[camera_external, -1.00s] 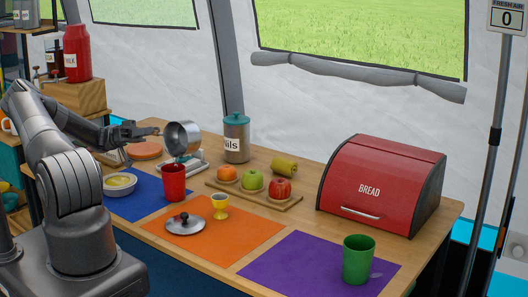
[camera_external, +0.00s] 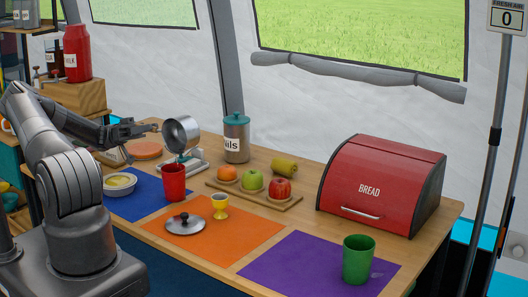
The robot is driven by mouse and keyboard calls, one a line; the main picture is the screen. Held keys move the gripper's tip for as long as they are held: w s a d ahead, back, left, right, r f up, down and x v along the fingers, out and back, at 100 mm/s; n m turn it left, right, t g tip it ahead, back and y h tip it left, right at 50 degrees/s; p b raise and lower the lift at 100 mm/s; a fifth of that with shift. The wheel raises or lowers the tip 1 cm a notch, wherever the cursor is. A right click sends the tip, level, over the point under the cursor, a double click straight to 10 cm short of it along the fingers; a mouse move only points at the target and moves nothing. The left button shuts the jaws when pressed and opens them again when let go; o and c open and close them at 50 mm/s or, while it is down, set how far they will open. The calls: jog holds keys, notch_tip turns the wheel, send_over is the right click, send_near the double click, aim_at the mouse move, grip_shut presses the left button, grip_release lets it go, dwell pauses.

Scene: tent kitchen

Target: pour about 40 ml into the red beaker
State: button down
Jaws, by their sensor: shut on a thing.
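A silver saucepan (camera_external: 188,131) is held in the air, strongly tilted, above and slightly right of the red beaker (camera_external: 174,184). My gripper (camera_external: 152,130) is shut at the pan's left side, where its handle would be; the handle itself is hard to make out. The red beaker stands upright at the right edge of the blue mat (camera_external: 137,207). A small bluish patch shows below the pan's rim, behind the beaker; I cannot tell whether it is liquid. The level inside the beaker is hidden.
A grey device (camera_external: 196,164) sits behind the beaker. A bowl (camera_external: 119,185) stands left of it; a lid (camera_external: 185,224) and yellow egg cup (camera_external: 220,207) lie in front. A canister (camera_external: 236,140), fruit board (camera_external: 285,203), bread box (camera_external: 378,190) and green cup (camera_external: 357,262) stand to the right.

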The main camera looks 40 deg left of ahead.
jog(key=shift+s+r+m, duration=0.15)
jog(key=shift+s+m, duration=0.05)
jog(key=shift+m, duration=0.1)
jog(key=w+f+n+y, duration=0.6)
jog(key=w+n, duration=0.5)
jog(key=n, duration=0.7)
jog(key=shift+a+f, duration=0.15)
jog(key=shift+f, duration=0.25)
dwell(0.3)
